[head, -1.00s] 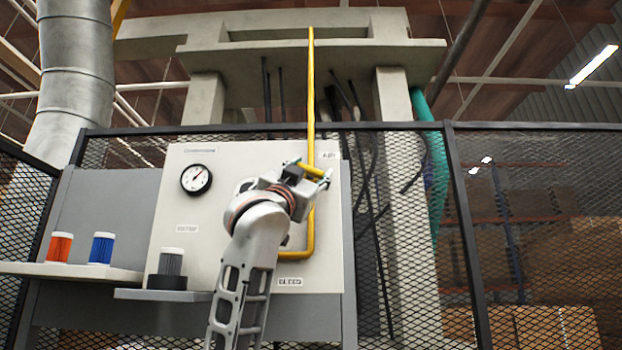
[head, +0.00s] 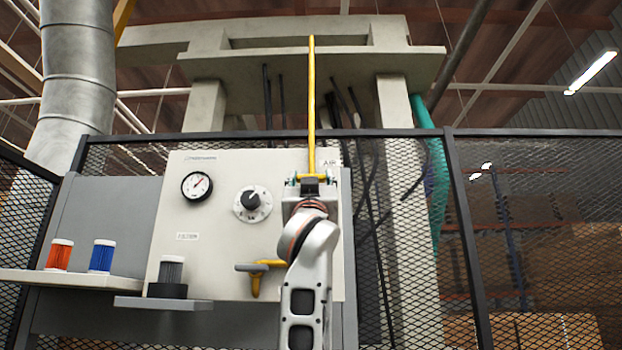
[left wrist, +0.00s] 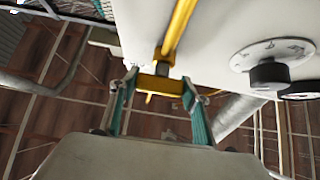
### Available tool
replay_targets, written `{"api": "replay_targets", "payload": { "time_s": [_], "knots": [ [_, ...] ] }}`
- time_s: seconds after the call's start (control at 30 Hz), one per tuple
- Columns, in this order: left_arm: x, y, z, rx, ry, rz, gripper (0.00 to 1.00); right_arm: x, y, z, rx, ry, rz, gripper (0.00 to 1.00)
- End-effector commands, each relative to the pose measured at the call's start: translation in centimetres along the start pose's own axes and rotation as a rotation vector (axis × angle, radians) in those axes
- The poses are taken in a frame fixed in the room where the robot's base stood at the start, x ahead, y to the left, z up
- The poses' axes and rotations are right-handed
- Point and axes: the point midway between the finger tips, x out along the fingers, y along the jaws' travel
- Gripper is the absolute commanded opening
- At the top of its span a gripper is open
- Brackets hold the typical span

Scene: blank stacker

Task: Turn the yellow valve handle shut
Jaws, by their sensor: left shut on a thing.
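The yellow valve handle (head: 316,180) is on the vertical yellow pipe (head: 311,100) at the right side of the pale panel, near the AIR label. It lies level, across the pipe. My left gripper (head: 312,181) is shut on the handle. In the left wrist view, the handle (left wrist: 165,86) sits between the two teal fingers of my left gripper (left wrist: 159,84), crosswise below the pipe's end (left wrist: 176,30). My left arm hides the lower pipe. My right gripper is not in view.
Orange (head: 59,255) and blue (head: 101,256) cylinders stand on a shelf at left. Mesh fencing stands behind.

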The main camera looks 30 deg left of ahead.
Motion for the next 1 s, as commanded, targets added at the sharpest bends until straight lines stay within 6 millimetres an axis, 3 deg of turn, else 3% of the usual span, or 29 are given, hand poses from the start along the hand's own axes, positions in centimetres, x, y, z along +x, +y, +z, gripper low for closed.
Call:
{"api": "replay_targets", "payload": {
  "time_s": [0.27,0.3,0.37,0.77,1.0],
  "knots": [
    [0.0,0.1,0.2,-0.001,-0.003,0.002,0.25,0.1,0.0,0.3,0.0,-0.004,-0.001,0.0],
    [0.0,0.1,0.2,-0.001,-0.003,0.002,0.54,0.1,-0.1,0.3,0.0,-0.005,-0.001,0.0],
    [0.0,0.1,0.2,-0.001,-0.003,0.002,0.64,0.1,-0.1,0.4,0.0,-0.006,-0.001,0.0],
    [-0.3,0.1,0.1,-0.001,-0.001,0.001,0.64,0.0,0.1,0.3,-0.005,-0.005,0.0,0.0],
    [-3.6,0.1,0.1,-0.005,0.0,0.002,0.64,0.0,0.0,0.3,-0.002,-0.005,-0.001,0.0]
  ]
}}
